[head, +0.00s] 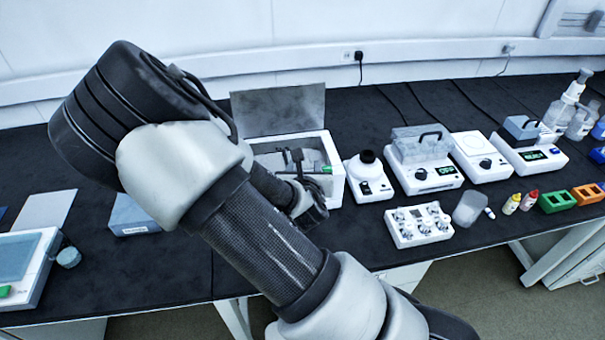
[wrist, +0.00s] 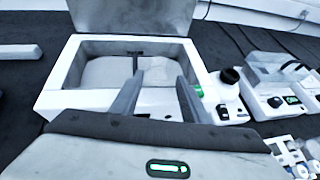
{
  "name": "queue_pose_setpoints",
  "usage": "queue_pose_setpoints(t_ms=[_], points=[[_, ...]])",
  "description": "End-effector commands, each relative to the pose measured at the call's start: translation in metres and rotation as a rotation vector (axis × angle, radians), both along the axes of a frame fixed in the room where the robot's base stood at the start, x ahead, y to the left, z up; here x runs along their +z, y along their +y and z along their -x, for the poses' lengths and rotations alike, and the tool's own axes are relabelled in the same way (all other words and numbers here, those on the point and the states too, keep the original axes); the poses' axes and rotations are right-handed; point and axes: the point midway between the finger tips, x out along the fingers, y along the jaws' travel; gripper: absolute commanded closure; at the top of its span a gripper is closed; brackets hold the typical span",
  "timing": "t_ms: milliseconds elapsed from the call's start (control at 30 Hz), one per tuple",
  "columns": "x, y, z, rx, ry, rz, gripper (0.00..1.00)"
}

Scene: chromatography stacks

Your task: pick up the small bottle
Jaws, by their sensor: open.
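In the head view, two small bottles stand on the right part of the bench: a yellow one (head: 512,204) and a red-and-white one (head: 529,200). A small white piece with a blue end (head: 489,212) is left of them. I cannot tell which is the small bottle meant. My gripper (wrist: 158,80) is open, its two grey fingers apart over the open white box (wrist: 55,92). I see nothing held between them. It is far left of the bottles. In the head view, my arm partly hides the box (head: 338,190) and the gripper.
The box's grey lid (head: 280,110) stands raised. Right of it are a black-topped device (head: 368,185), a white block with several knobs (head: 418,225) and a clear cup (head: 469,208). Green (head: 556,201) and orange (head: 587,194) racks sit right of the bottles.

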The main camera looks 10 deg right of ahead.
Motion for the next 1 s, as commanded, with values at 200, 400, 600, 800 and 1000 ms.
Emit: queue_pose_setpoints(t_ms=[200,400,600,800,1000], points=[[-0.012,-0.005,-0.024,0.0,0.001,0.001,0.58],[-0.021,-0.007,-0.039,-0.002,0.001,-0.002,0.58],[-0.034,-0.01,-0.065,-0.002,0.001,-0.002,0.58],[-0.037,-0.011,-0.072,0.0,0.003,-0.002,0.58],[-0.037,-0.011,-0.071,0.0,0.002,-0.001,0.7]])
